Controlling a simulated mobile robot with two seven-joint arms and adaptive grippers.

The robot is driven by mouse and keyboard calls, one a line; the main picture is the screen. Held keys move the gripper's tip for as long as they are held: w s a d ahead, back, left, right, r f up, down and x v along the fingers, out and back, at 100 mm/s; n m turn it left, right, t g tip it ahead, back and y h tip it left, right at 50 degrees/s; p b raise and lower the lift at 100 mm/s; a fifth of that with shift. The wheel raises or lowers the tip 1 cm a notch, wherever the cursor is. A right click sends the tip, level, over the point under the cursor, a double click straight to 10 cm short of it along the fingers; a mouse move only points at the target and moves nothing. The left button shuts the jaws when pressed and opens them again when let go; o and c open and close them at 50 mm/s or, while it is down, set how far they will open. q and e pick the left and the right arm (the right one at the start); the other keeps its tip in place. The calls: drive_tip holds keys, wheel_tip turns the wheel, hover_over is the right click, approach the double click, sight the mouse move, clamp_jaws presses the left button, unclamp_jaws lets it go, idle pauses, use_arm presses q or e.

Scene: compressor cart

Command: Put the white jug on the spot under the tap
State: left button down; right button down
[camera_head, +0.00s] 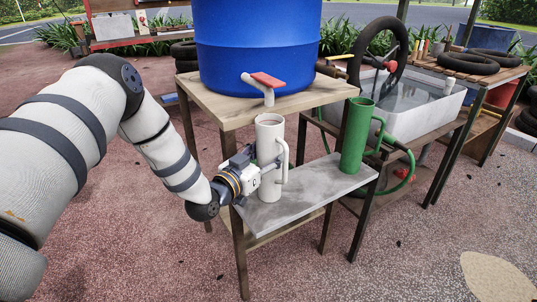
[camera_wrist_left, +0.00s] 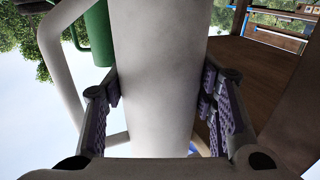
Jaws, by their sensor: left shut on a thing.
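The white jug (camera_head: 270,185) is upright over the grey shelf (camera_head: 315,188), below the tap (camera_head: 263,85) with its red lever. Its handle points right in the head view. Its base looks at or just above the shelf; I cannot tell if it touches. My left gripper (camera_head: 262,175) comes in from the left and is shut on the jug's body. In the left wrist view the jug (camera_wrist_left: 160,75) fills the space between the two fingers (camera_wrist_left: 165,100), with its handle on the left. The shelf spot under the jug is hidden. My right gripper is not in view.
A green jug (camera_head: 357,135) stands at the shelf's right end, with clear shelf between it and the white jug. The blue barrel (camera_head: 255,45) sits on the wooden stand (camera_head: 215,108) above. A white basin (camera_head: 420,105) with a green hose is to the right.

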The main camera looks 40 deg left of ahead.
use_arm(q)
drive_tip(key=shift+f, duration=0.2)
drive_tip(key=c, duration=0.7)
unclamp_jaws()
drive_tip(key=shift+r, duration=0.15)
